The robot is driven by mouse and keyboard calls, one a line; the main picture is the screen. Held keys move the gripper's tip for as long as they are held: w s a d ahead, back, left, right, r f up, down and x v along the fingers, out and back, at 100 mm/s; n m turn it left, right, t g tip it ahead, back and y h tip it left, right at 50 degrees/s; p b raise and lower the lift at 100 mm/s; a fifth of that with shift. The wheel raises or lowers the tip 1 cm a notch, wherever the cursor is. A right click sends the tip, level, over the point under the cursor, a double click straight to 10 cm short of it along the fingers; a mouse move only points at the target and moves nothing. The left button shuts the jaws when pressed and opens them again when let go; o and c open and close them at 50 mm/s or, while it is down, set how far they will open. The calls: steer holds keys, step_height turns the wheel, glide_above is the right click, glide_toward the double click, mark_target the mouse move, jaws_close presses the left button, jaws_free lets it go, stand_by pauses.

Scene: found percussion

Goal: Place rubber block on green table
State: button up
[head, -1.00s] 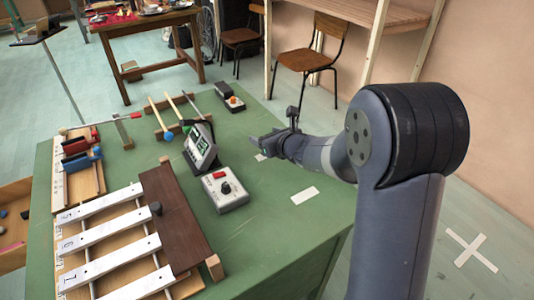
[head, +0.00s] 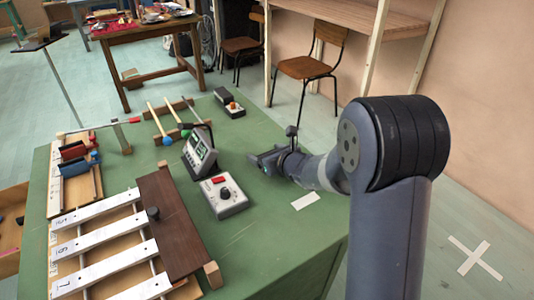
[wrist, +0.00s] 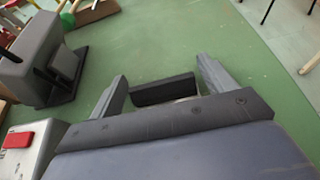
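A dark rubber block (wrist: 165,89) lies across the space between my two fingers in the wrist view, spanning nearly from one to the other. My gripper (wrist: 162,72) is shut on it, with the fingers held apart by its width. The green table (wrist: 165,45) is below and beyond the block. In the head view my gripper (head: 261,162) is low over the right part of the green table (head: 262,225), right of the metronome-like device. The block cannot be made out there. The wrist view does not clearly show whether the block touches the table top.
A grey device with a screen (head: 200,152) and a grey box with a red button (head: 225,196) stand left of my gripper. A bar instrument (head: 105,240) fills the table's left front. A white tape mark (head: 305,200) lies on bare table at the right.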

steer(key=shift+o, duration=0.6)
steer(key=shift+r+p, duration=0.25)
steer(key=shift+p, duration=0.05)
steer(key=p+v, duration=0.1)
steer(key=v, duration=1.1)
steer(key=shift+f, duration=0.1)
